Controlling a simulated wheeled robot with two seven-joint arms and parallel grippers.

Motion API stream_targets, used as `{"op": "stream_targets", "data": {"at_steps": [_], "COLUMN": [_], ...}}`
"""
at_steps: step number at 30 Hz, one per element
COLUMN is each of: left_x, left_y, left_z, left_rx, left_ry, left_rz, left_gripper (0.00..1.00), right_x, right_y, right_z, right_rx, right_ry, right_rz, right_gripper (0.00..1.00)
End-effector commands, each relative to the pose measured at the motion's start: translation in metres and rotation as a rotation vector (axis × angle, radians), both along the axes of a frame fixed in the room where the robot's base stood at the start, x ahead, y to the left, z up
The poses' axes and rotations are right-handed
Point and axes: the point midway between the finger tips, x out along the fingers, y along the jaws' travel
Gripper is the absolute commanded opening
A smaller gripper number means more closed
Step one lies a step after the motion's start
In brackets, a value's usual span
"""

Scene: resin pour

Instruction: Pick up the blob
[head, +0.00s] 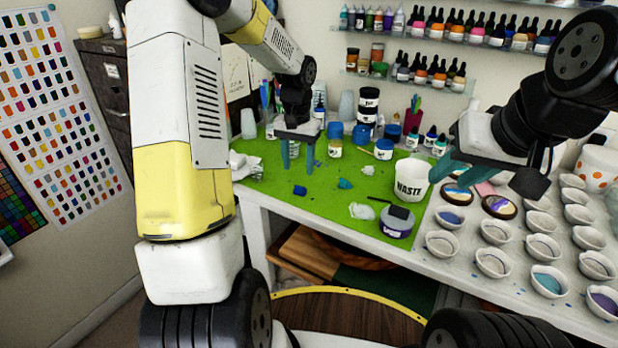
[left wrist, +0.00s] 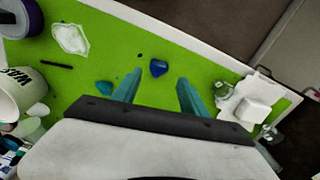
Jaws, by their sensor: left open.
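A dark blue blob (head: 299,190) lies on the green mat (head: 262,205). A teal blob (head: 344,183) lies to its right, and a pale, clear-looking blob (head: 362,211) lies further right and nearer the front. My left gripper (head: 298,166) points down over the mat, open and empty. In the left wrist view the dark blue blob (left wrist: 159,68) shows just beyond and between the fingertips (left wrist: 159,79), apart from both. The teal blob (left wrist: 104,87) is beside the left-hand finger. My right gripper (head: 442,172) hangs near the waste cup; its opening is unclear.
A white WASTE cup (head: 411,180) and a purple-labelled jar (head: 397,222) with a black stick on it stand to the right. Several small cups (head: 493,262) fill the table's right side. Jars and bottles (head: 368,105) stand at the back. The mat's front-left is clear.

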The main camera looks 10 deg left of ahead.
Motion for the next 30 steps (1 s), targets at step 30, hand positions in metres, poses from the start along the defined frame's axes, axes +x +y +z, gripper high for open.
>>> {"op": "stream_targets", "data": {"at_steps": [30], "left_x": [0.000], "left_y": [0.000], "left_z": [-0.077], "left_rx": [-0.001], "left_ry": [0.002], "left_rz": [0.001], "left_gripper": [0.21], "right_x": [0.000], "right_y": [0.000], "right_z": [0.000], "right_rx": [0.000], "right_ry": [0.000], "right_rz": [0.000], "right_gripper": [0.36]}}
